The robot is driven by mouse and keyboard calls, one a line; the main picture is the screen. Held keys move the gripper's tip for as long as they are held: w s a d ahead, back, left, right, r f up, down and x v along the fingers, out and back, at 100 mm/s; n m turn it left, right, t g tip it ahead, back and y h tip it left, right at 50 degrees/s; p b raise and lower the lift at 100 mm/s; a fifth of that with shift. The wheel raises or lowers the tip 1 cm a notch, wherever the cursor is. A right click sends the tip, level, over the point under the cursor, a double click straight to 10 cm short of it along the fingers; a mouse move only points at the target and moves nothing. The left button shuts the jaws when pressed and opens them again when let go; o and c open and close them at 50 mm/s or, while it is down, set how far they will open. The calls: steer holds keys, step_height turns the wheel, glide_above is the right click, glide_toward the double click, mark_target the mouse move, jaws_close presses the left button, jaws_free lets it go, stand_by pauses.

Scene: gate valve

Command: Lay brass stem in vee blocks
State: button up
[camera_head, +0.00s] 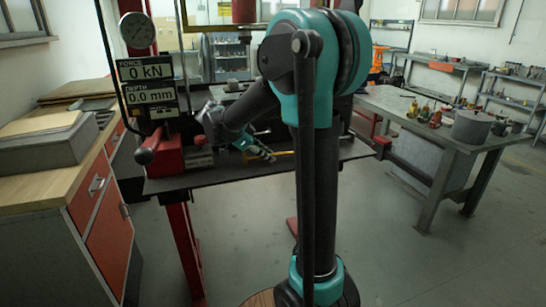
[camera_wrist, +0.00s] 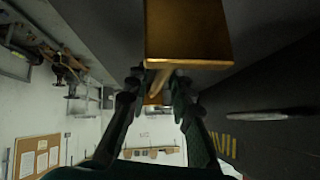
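In the wrist view a brass-coloured block (camera_wrist: 187,36) fills the top middle, just beyond my fingertips (camera_wrist: 157,78). A thin rod of similar colour runs from it between my two fingers, and seems to be part of the brass stem (camera_wrist: 156,79). Whether the fingers press on it is unclear. In the head view my gripper (camera_head: 262,151) is low over the press bed, pointing right. A thin yellow piece (camera_head: 284,153) lies at its tips, perhaps the same stem. I cannot make out the vee blocks; my arm hides part of the bed.
The dark press bed (camera_head: 170,184) has a red block (camera_head: 168,153) and lever at its left. Gauge and display panels (camera_head: 148,83) stand behind. A wooden-topped cabinet (camera_head: 45,184) is at the left. A grey workbench (camera_head: 448,130) with tools is at the right.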

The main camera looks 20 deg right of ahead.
jaws_close()
steer(key=shift+r, duration=0.2)
